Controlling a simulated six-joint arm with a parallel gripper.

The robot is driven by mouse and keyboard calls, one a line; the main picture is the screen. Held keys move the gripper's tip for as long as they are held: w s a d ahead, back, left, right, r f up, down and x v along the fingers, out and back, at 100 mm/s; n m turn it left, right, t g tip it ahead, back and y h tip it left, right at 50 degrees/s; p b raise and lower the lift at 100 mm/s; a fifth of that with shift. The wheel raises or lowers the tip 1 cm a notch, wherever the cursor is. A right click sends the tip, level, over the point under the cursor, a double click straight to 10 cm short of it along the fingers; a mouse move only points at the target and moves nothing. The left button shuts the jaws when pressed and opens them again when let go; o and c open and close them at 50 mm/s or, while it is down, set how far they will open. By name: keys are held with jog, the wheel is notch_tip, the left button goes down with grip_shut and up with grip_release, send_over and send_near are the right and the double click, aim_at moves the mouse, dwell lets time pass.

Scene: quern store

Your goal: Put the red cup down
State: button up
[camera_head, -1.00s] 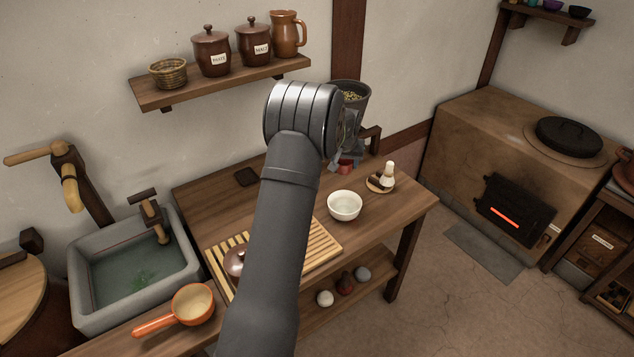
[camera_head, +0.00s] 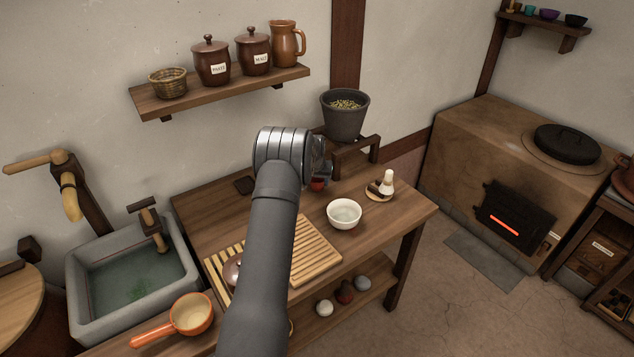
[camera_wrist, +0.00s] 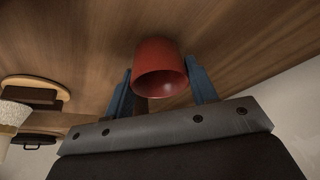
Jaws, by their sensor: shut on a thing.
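The red cup (camera_wrist: 160,68) sits between the two blue fingers of my gripper (camera_wrist: 160,80) in the wrist view. The fingers are shut on its sides, and its open mouth faces the camera. In the head view only a small part of the cup (camera_head: 318,185) shows beside my wrist, above the back of the wooden table (camera_head: 390,215). My arm hides most of the gripper there. I cannot tell whether the cup's base touches the table.
A slatted board (camera_head: 315,250) lies in front. A dark grain hopper (camera_head: 345,118) stands behind on a wooden frame.

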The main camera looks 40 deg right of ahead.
jog(key=shift+f, duration=0.5)
jog(key=shift+f, duration=0.15)
jog(key=o, duration=1)
jog(key=v, duration=1.2)
jog(key=x, duration=1.2)
jog(key=shift+f, duration=0.1)
jog(key=shift+r, duration=0.2)
